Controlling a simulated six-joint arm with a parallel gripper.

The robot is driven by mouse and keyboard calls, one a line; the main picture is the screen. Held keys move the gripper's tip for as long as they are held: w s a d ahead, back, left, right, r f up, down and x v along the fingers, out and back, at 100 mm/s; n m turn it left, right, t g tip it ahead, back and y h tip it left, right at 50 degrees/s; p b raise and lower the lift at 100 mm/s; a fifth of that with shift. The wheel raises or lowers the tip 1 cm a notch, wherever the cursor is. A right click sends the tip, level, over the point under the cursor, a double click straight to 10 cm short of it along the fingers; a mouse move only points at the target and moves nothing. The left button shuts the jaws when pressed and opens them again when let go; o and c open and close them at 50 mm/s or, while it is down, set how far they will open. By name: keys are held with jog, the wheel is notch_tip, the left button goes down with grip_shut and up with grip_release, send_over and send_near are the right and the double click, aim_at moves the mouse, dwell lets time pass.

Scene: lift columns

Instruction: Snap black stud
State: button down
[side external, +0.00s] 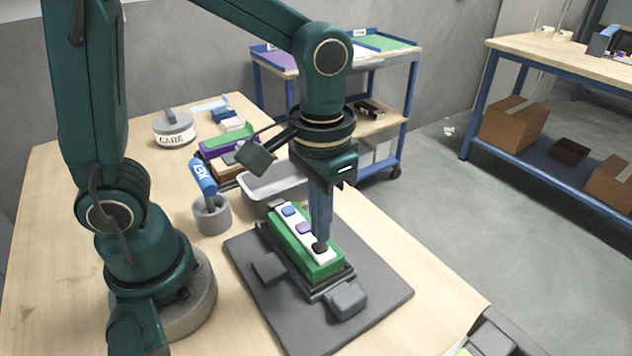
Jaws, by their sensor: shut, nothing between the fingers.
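The black stud (320,248) is a small dark piece at the near end of the white strip on top of the green block (323,272). A blue stud (289,211) and a purple stud (305,228) sit farther back on the same strip. The block lies in a dark fixture (268,267) on a grey plate. My gripper (321,240) points down with its fingers shut, the tips right at the black stud. Whether they touch it I cannot tell. The fingers hide part of the strip's right edge.
A grey cup (212,215) holding a blue tool (203,177) stands left of the plate. A grey bin (270,187) and a stack of coloured blocks (232,142) lie behind. A round CARE container (174,128) is at the back left.

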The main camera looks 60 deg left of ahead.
jog(key=shift+f, duration=0.4)
jog(key=shift+f, duration=0.4)
jog(key=shift+f, duration=0.25)
dwell(0.9)
dwell(0.5)
notch_tip(320, 180, up, 8)
jog(key=shift+r, duration=0.25)
dwell(0.6)
dwell(1.4)
